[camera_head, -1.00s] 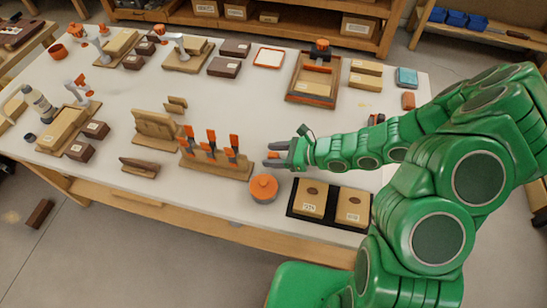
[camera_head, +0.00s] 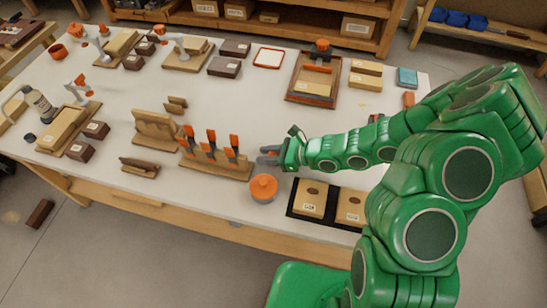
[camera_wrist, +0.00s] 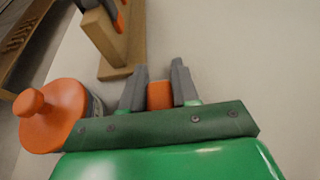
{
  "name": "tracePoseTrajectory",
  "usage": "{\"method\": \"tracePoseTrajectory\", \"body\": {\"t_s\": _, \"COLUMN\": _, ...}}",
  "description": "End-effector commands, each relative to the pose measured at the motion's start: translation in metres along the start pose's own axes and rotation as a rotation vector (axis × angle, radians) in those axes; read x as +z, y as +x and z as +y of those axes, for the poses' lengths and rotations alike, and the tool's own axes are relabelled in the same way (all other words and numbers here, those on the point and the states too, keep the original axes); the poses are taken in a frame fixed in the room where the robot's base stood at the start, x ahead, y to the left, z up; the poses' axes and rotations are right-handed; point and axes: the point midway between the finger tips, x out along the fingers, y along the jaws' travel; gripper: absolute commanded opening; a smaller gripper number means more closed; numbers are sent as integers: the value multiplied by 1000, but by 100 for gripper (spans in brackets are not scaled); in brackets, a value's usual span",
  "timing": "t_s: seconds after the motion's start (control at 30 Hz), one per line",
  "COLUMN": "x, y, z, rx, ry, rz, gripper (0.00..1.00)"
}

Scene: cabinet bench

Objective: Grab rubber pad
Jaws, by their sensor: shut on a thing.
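The rubber pad seems to be the small orange block (camera_wrist: 160,95), in the wrist view. It sits between the two grey fingers of my gripper (camera_wrist: 158,88), which are shut on it. In the head view my gripper (camera_head: 269,155) is low over the white table, right of the wooden rack of orange-handled tools and behind the orange-lidded jar. The block is mostly hidden by the fingers there.
The jar (camera_head: 264,188) stands close in front of my gripper. The tool rack (camera_head: 216,163) is just left. A black tray (camera_head: 328,192) with two wooden blocks lies to the right. The tabletop (camera_head: 235,105) behind my gripper is clear.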

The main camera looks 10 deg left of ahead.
Motion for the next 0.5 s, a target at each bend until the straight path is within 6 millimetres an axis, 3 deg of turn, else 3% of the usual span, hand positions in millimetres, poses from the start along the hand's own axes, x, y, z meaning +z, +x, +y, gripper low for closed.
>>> {"method": "tracePoseTrajectory", "body": {"t_s": 0.27, "x": 1, "y": 0, "z": 0, "rx": 0, "ry": 0, "rz": 0, "gripper": 0}}
{"method": "tracePoseTrajectory", "body": {"t_s": 0.5, "x": 13, "y": -5, "z": 0, "rx": 0, "ry": -1, "rz": -1, "gripper": 0}}
